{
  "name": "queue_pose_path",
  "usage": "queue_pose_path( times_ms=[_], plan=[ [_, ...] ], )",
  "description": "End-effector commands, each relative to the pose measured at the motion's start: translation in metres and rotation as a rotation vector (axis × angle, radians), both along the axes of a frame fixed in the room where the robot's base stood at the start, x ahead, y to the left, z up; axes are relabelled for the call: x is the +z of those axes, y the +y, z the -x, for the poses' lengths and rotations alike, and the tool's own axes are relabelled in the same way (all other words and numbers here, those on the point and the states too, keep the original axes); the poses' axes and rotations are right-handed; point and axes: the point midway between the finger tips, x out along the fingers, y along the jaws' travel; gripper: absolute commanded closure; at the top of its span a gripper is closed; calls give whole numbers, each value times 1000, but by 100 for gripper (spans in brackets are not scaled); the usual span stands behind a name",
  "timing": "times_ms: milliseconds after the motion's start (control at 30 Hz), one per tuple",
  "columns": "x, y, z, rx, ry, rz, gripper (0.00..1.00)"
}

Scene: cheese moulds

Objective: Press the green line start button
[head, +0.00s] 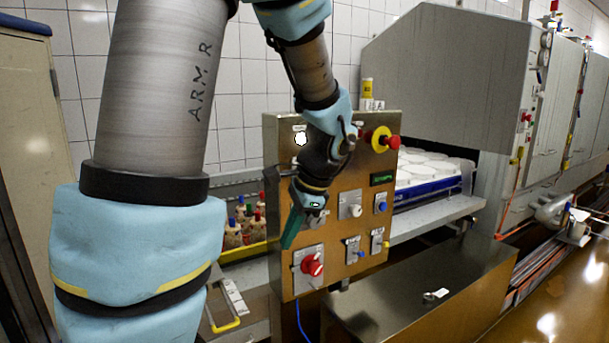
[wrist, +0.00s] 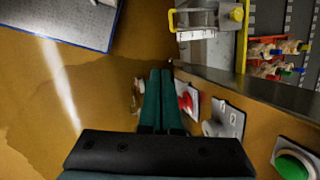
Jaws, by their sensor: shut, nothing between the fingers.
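The green button (wrist: 293,165), round in a pale square housing, shows at the lower right of the wrist view. I cannot make it out in the head view, where my wrist covers part of the panel. The brass control panel (head: 336,267) stands upright in the middle of the head view. My gripper (head: 288,243) has dark green fingers, shut and empty, pointing down in front of the panel's left part, near the red switch (head: 312,265). In the wrist view the shut fingertips (wrist: 160,73) lie up and left of the green button, apart from it.
The panel also carries a red emergency stop (head: 392,142) on yellow, a blue button (head: 382,205) and a white knob (head: 355,211). A steel cabinet (head: 420,285) stands below right.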

Motion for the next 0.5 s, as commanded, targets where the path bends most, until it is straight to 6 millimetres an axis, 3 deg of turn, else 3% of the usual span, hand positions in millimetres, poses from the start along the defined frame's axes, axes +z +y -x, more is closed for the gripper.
queue_pose_path(
  times_ms=[33, 200, 400, 500],
  plan=[
    [10, -17, -6, -110, -3, -60, 100],
    [48, -58, -22, -415, -26, -275, 100],
    [83, -93, -30, -608, -61, -447, 100],
    [91, -101, -31, -647, -69, -487, 100]
  ],
)
